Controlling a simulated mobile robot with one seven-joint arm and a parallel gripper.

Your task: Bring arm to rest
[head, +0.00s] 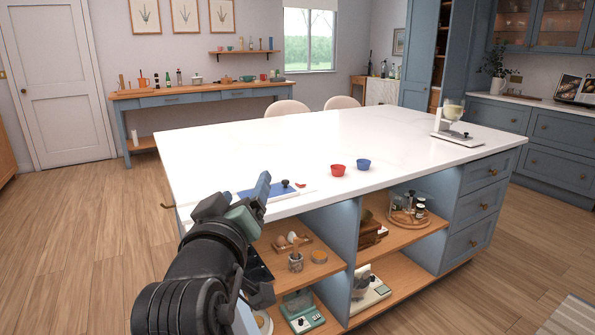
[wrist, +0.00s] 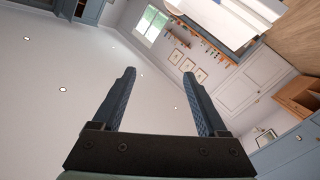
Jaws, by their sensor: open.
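My arm reaches up from the bottom of the head view, and my gripper (head: 264,188) is at the near left edge of the white island top (head: 260,150). In the wrist view my gripper (wrist: 158,75) shows its two dark fingers spread apart with nothing between them. That view is tilted and looks toward the ceiling and the far wall. In the head view a blue board or mat with a black-knobbed item (head: 286,184) lies just right of the gripper; the arm hides part of the area below.
A red bowl (head: 337,170) and a blue bowl (head: 363,164) stand near the island's front edge. Open shelves below hold a tray of eggs (head: 291,240) and a teal scale (head: 301,310). The middle of the top is clear.

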